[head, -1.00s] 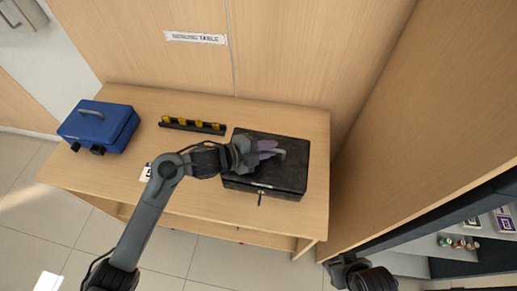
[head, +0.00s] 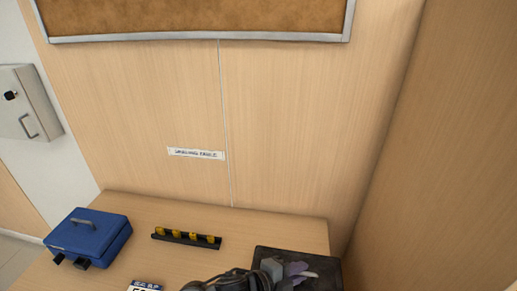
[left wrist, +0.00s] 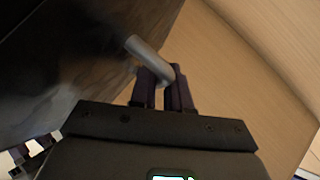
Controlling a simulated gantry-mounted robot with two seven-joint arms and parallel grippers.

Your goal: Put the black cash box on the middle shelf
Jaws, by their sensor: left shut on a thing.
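The black cash box (head: 328,262) is at the bottom edge of the head view, over the right end of the wooden table, with its right side reaching past the table's edge in the picture. Its front is cut off. My left gripper (head: 296,270) is shut on the box's handle; in the left wrist view the fingers (left wrist: 166,90) close around the grey handle (left wrist: 146,52), with the dark lid (left wrist: 60,60) beside it. I cannot tell how far the box is above the table.
A blue cash box (head: 90,240) stands at the table's left. A black rack with yellow pieces (head: 187,238) lies at the middle back. A small sign (head: 145,286) is at the front. A wooden panel (head: 445,150) rises at right.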

